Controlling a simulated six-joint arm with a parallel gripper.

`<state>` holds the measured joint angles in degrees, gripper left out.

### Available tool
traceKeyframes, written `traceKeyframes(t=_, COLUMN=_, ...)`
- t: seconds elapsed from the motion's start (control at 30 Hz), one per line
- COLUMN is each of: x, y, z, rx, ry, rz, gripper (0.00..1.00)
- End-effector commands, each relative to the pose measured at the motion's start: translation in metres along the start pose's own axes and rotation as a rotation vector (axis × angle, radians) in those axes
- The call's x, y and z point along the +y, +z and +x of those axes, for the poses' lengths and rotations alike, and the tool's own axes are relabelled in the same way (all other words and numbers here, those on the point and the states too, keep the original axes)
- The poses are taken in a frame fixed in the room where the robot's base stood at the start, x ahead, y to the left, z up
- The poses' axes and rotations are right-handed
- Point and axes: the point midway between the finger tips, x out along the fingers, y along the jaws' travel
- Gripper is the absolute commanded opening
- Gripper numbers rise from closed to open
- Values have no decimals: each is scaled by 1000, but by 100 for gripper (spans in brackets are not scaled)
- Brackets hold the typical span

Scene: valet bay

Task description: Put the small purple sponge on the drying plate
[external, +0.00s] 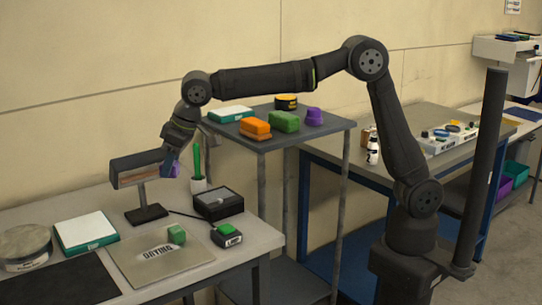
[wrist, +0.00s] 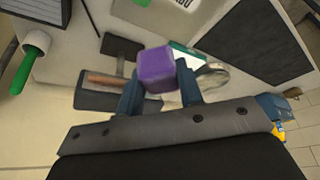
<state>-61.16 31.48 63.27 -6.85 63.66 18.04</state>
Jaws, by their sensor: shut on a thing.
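The small purple sponge (wrist: 157,68) is between the two fingers of my gripper (wrist: 158,88) in the wrist view. My gripper is shut on it. In the external view my gripper (external: 175,158) is above the left table with the purple sponge (external: 172,169) partly visible beneath it, beside a dark stand. The drying plate (external: 133,267) is a flat grey plate marked "DRYING" near the table's front edge, in front of and below the gripper. A small green sponge (external: 177,234) rests on its back right part. The wrist view shows part of the plate's lettering at the top edge.
The dark stand (external: 148,212) with a horizontal head, a green brush (external: 197,158) in a white cup, a black box (external: 219,205) and a green-topped device (external: 226,235) are close by. A white-and-green box (external: 86,232) lies left of the plate. The plate's front left is bare.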

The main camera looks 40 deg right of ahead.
Motion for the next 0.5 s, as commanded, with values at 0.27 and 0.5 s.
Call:
traceKeyframes(t=0.27, x=0, y=30, z=72, rx=-2, ry=1, rz=0, gripper=12)
traceKeyframes(t=0.5, x=-28, y=36, z=99, rx=-1, ry=-1, rz=-4, gripper=12)
